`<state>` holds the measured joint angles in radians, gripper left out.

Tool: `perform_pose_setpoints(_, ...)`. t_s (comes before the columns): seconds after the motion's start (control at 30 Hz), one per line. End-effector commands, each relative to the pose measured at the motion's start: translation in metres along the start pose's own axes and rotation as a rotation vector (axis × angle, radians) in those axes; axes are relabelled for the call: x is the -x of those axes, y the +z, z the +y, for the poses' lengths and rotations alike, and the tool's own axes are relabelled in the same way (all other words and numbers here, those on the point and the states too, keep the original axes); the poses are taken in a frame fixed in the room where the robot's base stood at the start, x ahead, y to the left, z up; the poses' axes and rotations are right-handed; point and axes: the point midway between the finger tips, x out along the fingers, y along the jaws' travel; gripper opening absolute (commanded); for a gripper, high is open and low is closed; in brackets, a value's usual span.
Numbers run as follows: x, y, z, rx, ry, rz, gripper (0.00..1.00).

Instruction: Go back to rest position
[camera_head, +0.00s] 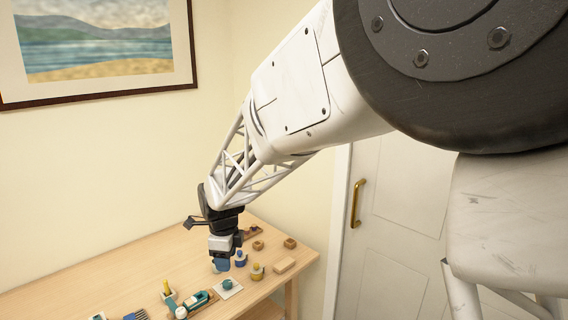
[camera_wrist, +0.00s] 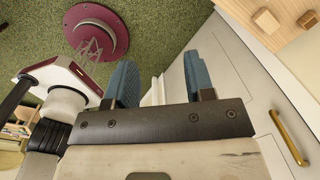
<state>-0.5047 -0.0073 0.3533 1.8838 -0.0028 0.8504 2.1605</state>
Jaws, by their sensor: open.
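My gripper (camera_head: 221,265) hangs at the end of the outstretched arm, pointing down over the wooden table (camera_head: 120,260) in the head view. In the wrist view its two blue fingers (camera_wrist: 160,78) stand apart with nothing between them, so it is open and empty. Just beside and below the fingertips in the head view lies a white square (camera_head: 226,293) with a teal round piece (camera_head: 227,284) on it. The gap between fingertips and tabletop is hard to judge.
Close around the gripper stand a blue piece (camera_head: 241,260), a yellow-topped piece (camera_head: 257,272), a pale wooden block (camera_head: 285,265) and a teal-and-white item (camera_head: 197,303). A wall lies behind the table. A white door with a brass handle (camera_head: 356,203) is to the right.

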Motion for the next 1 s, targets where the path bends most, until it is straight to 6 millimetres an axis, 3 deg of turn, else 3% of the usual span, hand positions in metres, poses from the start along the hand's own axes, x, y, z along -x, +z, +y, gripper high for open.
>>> perform_pose_setpoints(0.1, 0.024, -0.038, 0.008, 0.111, -0.014, -0.004, 0.49)
perform_pose_setpoints(0.5, 0.082, -0.15, 0.054, 0.514, -0.06, 0.002, 0.49)
perform_pose_setpoints(1.0, 0.122, -0.267, 0.145, 1.018, -0.108, 0.053, 0.49)
